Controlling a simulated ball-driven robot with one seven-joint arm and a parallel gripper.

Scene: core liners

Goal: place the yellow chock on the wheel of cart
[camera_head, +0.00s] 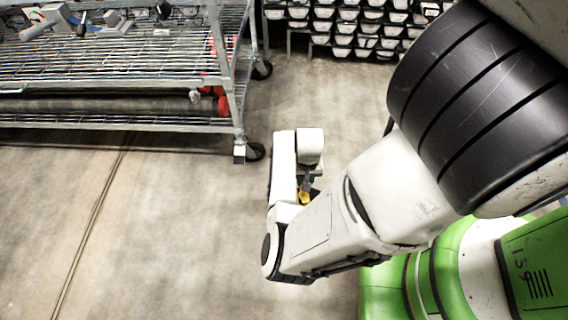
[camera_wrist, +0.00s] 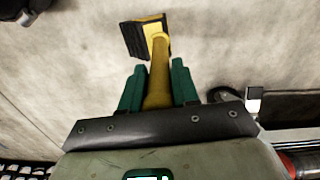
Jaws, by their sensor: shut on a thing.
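The yellow chock (camera_wrist: 159,62) has a long yellow handle and a black-and-yellow ribbed head. In the wrist view my gripper (camera_wrist: 158,82) has its green fingers shut on the handle, with the head sticking out beyond the fingertips. A small yellow part of the chock (camera_head: 304,197) shows in the head view, the rest hidden by my arm. The cart (camera_head: 237,100) is a wire-shelf cart at upper left. Its near wheel (camera_head: 255,152) is black and stands on the floor, left of and beyond my gripper. A black wheel (camera_wrist: 221,95) also shows in the wrist view, right of my fingers, apart from the chock.
Racks of black trays (camera_head: 345,22) with pale contents stand at the back. Red-ended tubes (camera_head: 221,104) lie on the cart's lower shelf. The concrete floor (camera_head: 180,230) is clear between the cart and my base, with a dark seam at left.

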